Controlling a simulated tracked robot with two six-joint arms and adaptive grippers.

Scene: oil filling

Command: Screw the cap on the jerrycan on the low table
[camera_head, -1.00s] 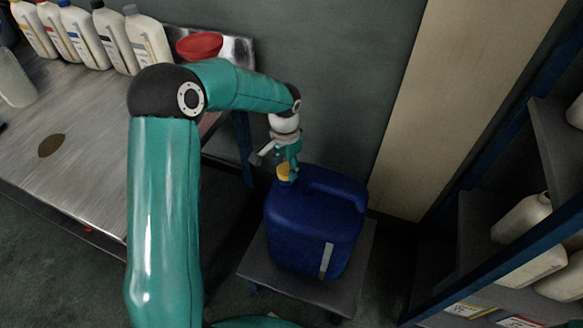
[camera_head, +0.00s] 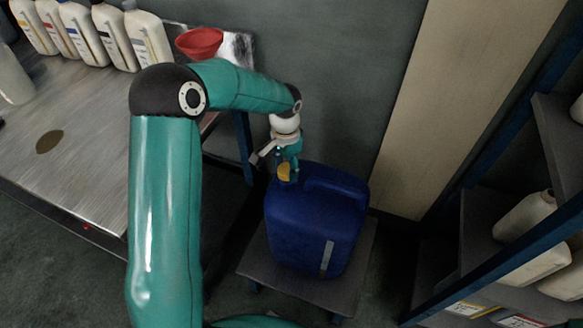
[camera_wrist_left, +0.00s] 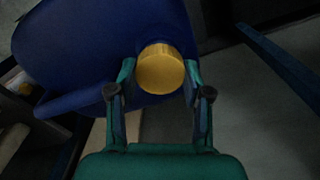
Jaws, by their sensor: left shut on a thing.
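The blue jerrycan (camera_head: 312,225) stands upright on the low table (camera_head: 297,286) in the head view. It fills the upper left of the left wrist view (camera_wrist_left: 95,50). The yellow cap (camera_wrist_left: 161,69) is between the fingertips of my left gripper (camera_wrist_left: 160,80), which is shut on it. In the head view my left gripper (camera_head: 287,168) points down over the jerrycan's left top corner, with the cap (camera_head: 284,172) there. The cap appears at the jerrycan's mouth. The mouth itself is hidden, so I cannot tell how the cap sits on it. My right gripper is not in view.
A metal workbench (camera_head: 85,150) at the left holds several white bottles (camera_head: 112,38) and a red funnel (camera_head: 199,41). A shelf with white containers (camera_head: 524,215) stands at the right. The wall is close behind the jerrycan.

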